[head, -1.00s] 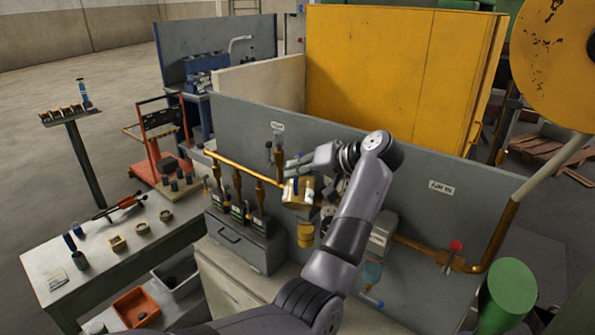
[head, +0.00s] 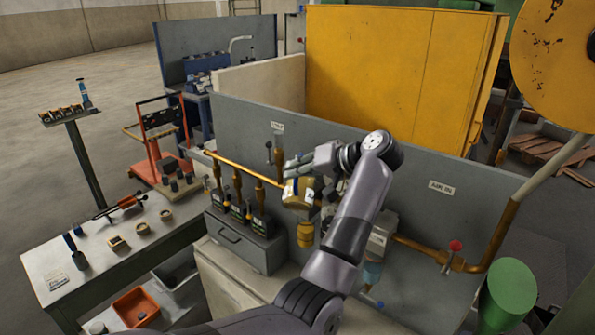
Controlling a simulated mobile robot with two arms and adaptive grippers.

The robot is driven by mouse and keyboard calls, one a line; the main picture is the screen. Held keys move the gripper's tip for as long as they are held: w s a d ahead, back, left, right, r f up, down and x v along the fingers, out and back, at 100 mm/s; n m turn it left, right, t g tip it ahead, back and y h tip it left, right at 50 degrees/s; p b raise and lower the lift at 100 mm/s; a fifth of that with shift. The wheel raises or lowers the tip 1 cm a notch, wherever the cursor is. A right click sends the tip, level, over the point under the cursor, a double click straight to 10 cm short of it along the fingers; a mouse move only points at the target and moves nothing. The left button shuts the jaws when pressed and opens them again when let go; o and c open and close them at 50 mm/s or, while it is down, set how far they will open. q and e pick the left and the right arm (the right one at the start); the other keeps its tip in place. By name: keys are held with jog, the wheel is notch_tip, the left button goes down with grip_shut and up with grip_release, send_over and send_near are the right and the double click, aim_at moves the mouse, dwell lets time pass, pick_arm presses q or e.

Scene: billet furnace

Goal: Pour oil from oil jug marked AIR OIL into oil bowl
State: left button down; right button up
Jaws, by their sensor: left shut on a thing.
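My left gripper (head: 299,164) is at the grey panel in the middle of the head view. It is shut on a small tan-yellow vessel with a dark blue band (head: 299,191), which appears to be the oil jug. The jug is tilted, and its marking is too small to read. A small yellow cup-shaped bowl (head: 305,235) hangs just below the jug, in front of the panel, and may be the oil bowl. I cannot tell whether oil is flowing between them. My right gripper is not in view.
Brass pipe (head: 236,163) runs along the grey panel (head: 420,235), with several upright fittings left of the jug. A red-handled valve (head: 455,246) is at the right. A grey drawer box (head: 235,243) stands below. The workbench (head: 100,262) at left holds small parts.

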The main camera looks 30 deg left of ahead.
pick_arm(q)
jog(key=shift+w+a+r+m+g, duration=0.1)
jog(key=shift+w+r+m+g, duration=0.25)
jog(key=shift+r, duration=0.25)
dwell(2.6)
jog(key=shift+w+r, duration=0.2)
jog(key=shift+r, duration=0.1)
jog(key=shift+a+r+h, duration=0.1)
jog(key=shift+a+h, duration=0.05)
jog(key=shift+h, duration=0.15)
dwell(1.0)
jog(key=shift+s+d+f+b, duration=0.15)
jog(key=shift+s+f+b, duration=0.05)
jog(key=shift+f+b, duration=0.25)
jog(key=shift+s+d+f+b, duration=0.1)
jog(key=shift+s+f+b, duration=0.1)
jog(key=shift+f+b, duration=0.2)
jog(key=shift+s+f+n+t+y, duration=0.2)
jog(key=shift+s+n+t+y, duration=0.05)
jog(key=shift+n+t+y, duration=0.2)
